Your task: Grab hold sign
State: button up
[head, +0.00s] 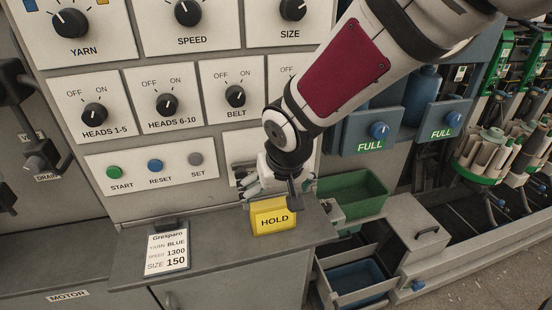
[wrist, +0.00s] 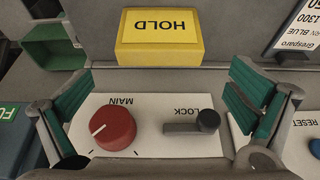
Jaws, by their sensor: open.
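The yellow hold sign (head: 273,217) stands on the grey ledge in front of the control panel, with "HOLD" in black letters on it. In the wrist view the hold sign (wrist: 160,37) is at the top centre and appears upside down. My gripper (head: 272,184) is just above and behind the sign in the head view. In the wrist view my gripper (wrist: 160,95) has its two green-padded fingers wide apart with nothing between them. The sign lies beyond the fingertips, apart from them, roughly centred between them.
A red MAIN knob (wrist: 114,127) and a dark LOCK handle (wrist: 192,126) are on the panel below the fingers in the wrist view. An order card (head: 167,251) stands left on the ledge (head: 220,250). A green bin (head: 352,192) and an open drawer (head: 352,291) are at the right.

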aim_at(273, 212)
jog(key=x, duration=0.4)
jog(key=shift+w+f+b, duration=0.15)
jog(key=shift+f+b, duration=0.15)
jog(key=shift+b, duration=0.05)
jog(key=shift+s+b+x, duration=0.15)
jog(key=shift+b+x, duration=0.1)
jog(key=shift+x, duration=1.1)
jog(key=shift+s+b+x, duration=0.1)
jog(key=shift+b+x, duration=0.1)
jog(key=shift+x, duration=1.1)
jog(key=shift+d+f, duration=0.1)
jog(key=shift+f, duration=0.05)
jog(key=c, duration=0.9)
